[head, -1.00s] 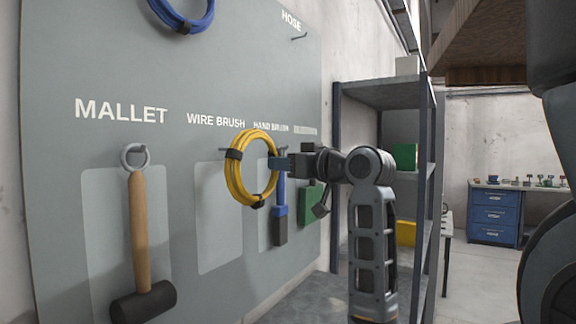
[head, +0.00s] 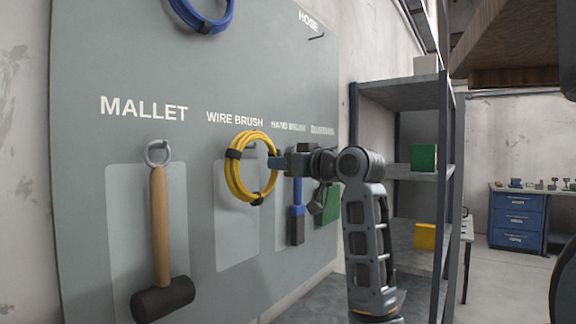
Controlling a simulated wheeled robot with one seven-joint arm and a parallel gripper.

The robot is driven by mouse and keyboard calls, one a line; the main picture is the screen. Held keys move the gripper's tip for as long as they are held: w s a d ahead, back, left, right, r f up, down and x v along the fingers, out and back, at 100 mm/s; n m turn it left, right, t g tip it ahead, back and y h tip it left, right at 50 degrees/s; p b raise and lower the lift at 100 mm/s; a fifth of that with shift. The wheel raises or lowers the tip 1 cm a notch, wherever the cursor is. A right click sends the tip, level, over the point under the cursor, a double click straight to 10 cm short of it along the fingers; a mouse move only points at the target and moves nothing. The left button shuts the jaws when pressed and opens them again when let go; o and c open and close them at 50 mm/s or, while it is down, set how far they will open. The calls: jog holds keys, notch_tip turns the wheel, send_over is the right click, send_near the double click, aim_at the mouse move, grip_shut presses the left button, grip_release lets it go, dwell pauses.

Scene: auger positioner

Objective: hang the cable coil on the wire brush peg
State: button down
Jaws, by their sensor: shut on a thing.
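The yellow cable coil (head: 233,176) with dark ties is upright in front of the tool board, below the WIRE BRUSH label (head: 235,119). My gripper (head: 276,163) is shut on the coil's right side. The wire brush peg (head: 251,145) shows as a small dark tip near the top of the coil's opening; I cannot tell whether the coil rests on it. The pale wire brush outline (head: 238,235) below holds no tool.
A mallet (head: 160,230) hangs at the left. A blue-handled hand broom (head: 297,215) and a green tool hang behind my gripper. A blue coil (head: 204,14) hangs above. A grey shelf rack (head: 400,92) stands at the right.

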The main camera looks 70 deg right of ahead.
aim_at(273, 170)
jog(key=shift+x, duration=0.9)
jog(key=shift+w+f, duration=0.45)
jog(key=shift+w, duration=0.15)
jog(key=c, duration=0.8)
grip_release()
jog(key=shift+f, duration=0.15)
jog(key=shift+a+b, duration=0.1)
jog(key=shift+b, duration=0.2)
jog(key=b+v, duration=0.1)
jog(key=v, duration=0.6)
jog(key=shift+s+a, duration=0.1)
jog(key=shift+s, duration=0.3)
